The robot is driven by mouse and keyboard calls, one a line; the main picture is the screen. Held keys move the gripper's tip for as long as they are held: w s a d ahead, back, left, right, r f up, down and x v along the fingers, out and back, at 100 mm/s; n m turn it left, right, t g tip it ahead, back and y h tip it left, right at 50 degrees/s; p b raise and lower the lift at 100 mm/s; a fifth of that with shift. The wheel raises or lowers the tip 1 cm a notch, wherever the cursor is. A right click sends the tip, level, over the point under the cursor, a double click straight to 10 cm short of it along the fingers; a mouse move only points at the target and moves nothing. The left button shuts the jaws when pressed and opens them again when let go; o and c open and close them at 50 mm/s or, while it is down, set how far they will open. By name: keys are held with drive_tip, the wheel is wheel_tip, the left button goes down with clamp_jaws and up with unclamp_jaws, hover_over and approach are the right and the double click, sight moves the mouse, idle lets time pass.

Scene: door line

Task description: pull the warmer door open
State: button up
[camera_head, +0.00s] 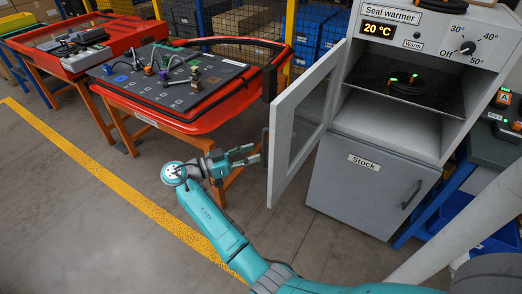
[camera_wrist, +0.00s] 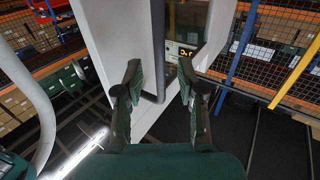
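The seal warmer (camera_head: 431,30) is a grey cabinet at the right, its display reading 20 °C. Its white-framed door (camera_head: 283,150) with a window stands swung wide open toward the left, so the upper compartment shows. The door's dark bar handle (camera_wrist: 158,50) is on its outer face and is mostly hidden edge-on in the head view. My gripper (camera_head: 255,155) is beside the door's outer face at handle height. In the wrist view my gripper (camera_wrist: 160,82) has its fingers apart, with the handle's lower end between or just beyond them and gaps on both sides.
A dark coiled ring (camera_head: 412,82) with green marks lies on the warmer's shelf. The stock cabinet (camera_head: 365,185) below is shut. A red-edged workbench (camera_head: 190,125) with small parts stands left of the door. A blue-framed stand (camera_head: 490,150) is at the right. Floor at the front left is clear.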

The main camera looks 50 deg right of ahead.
drive_tip(key=v, duration=0.6)
drive_tip(key=shift+w+a, duration=0.15)
drive_tip(key=shift+a, duration=0.2)
drive_tip(key=shift+f, duration=0.1)
drive_tip(key=s+d+f+n+t, duration=0.1)
drive_tip(key=s+f+n+t, duration=0.1)
drive_tip(key=f+n+t, duration=0.3)
drive_tip(key=s+d+f+n+t, duration=0.1)
drive_tip(key=s+d+f+n, duration=0.15)
drive_tip(key=f, duration=0.45)
drive_tip(key=s+a+f+n+t+y, duration=0.35)
drive_tip(key=s+f+n, duration=0.3)
drive_tip(key=f, duration=0.25)
drive_tip(key=s+a+f+n+t+y, duration=0.3)
drive_tip(key=s+f+n+t+y, duration=0.2)
drive_tip(key=s+f, duration=0.35)
drive_tip(key=s+a+r+n+t+y, duration=0.35)
drive_tip(key=s+a+y, duration=0.25)
drive_tip(key=s+a, duration=0.5)
drive_tip(key=s+a+r+t+y, duration=0.1)
drive_tip(key=s+r+t, duration=0.1)
drive_tip(key=s+r, duration=0.4)
drive_tip(key=s+a+r+t+y, duration=0.1)
drive_tip(key=s+r, duration=0.5)
drive_tip(key=r, duration=0.8)
drive_tip(key=shift+t, duration=0.4)
